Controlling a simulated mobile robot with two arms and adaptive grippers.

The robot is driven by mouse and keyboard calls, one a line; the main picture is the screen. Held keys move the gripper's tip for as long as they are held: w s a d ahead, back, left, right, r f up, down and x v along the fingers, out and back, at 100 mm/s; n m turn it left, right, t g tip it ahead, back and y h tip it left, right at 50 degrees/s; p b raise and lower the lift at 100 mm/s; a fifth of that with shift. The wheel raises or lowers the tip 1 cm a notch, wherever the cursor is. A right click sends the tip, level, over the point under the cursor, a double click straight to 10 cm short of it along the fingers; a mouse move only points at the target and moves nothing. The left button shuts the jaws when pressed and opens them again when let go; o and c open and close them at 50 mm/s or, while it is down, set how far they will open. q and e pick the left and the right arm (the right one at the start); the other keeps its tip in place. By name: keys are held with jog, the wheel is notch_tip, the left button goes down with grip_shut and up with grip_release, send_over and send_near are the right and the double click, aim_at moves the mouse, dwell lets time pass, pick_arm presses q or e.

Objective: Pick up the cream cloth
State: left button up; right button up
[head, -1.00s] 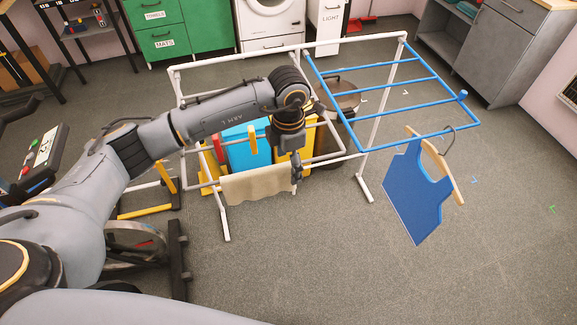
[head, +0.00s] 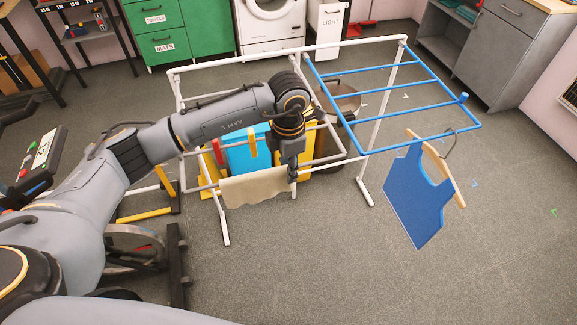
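The cream cloth (head: 252,188) hangs over the low front rail of the white drying rack (head: 226,225). My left gripper (head: 293,174) points down at the cloth's right end. Its fingers are small and dark here, and I cannot tell whether they are open or touching the cloth. My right gripper is not in view.
A blue vest (head: 413,197) hangs on a wooden hanger from the rack's blue side frame (head: 425,137). Blue and yellow bins (head: 248,150) and a round lidded bin (head: 342,98) stand behind the rails. The floor at the front right is clear.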

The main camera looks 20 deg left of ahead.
pick_arm(q)
jog(key=shift+r, duration=0.15)
grip_shut()
notch_tip(320, 180, up, 12)
jog(key=p, duration=0.6)
jog(key=shift+f, duration=0.2)
